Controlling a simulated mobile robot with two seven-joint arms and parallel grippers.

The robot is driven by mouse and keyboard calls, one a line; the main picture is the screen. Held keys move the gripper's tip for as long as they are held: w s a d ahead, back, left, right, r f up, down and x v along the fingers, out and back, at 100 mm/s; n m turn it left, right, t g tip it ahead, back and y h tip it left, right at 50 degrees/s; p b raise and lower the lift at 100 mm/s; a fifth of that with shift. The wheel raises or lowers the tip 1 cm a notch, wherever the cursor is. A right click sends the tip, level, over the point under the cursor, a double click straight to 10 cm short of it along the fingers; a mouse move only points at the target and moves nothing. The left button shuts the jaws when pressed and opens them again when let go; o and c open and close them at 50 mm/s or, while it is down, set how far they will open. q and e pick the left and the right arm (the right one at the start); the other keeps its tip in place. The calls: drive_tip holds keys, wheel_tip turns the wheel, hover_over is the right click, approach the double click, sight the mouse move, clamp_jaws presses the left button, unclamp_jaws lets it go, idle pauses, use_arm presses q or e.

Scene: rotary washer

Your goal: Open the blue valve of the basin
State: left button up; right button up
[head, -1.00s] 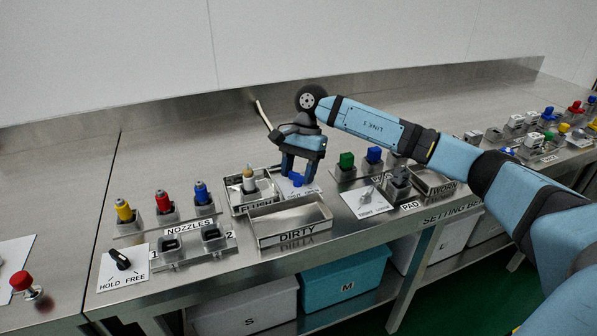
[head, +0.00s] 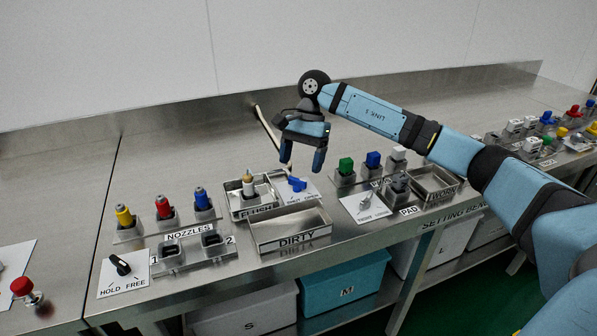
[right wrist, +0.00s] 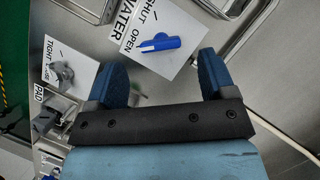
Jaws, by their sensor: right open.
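The blue valve (head: 297,184) is a small lever on a white card behind the DIRTY tray. It also shows in the right wrist view (right wrist: 160,43), on the card marked SHUT, OPEN and WATER. There its narrow end points left, close to the word OPEN. My right gripper (head: 302,165) is above the valve, open and empty, with its fingers pointing down. In the right wrist view the gripper (right wrist: 162,62) has its two fingers wide apart and the lever lies beyond them, untouched. My left gripper is not in view.
The FLUSH tray (head: 237,208) with a nozzle stands left of the valve, and the DIRTY tray (head: 290,236) in front. Colored blocks and a TIGHT knob card (head: 366,207) are to the right. A thin pale spout (head: 266,128) rises behind. Bench space at the back is clear.

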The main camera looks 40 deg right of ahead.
use_arm(q)
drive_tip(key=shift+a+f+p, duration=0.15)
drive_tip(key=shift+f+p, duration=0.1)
drive_tip(key=shift+p, duration=0.25)
use_arm(e)
drive_tip(key=v, duration=0.9)
drive_tip(key=shift+r, duration=0.3)
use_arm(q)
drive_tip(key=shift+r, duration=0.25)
use_arm(e)
drive_tip(key=shift+w, duration=0.1)
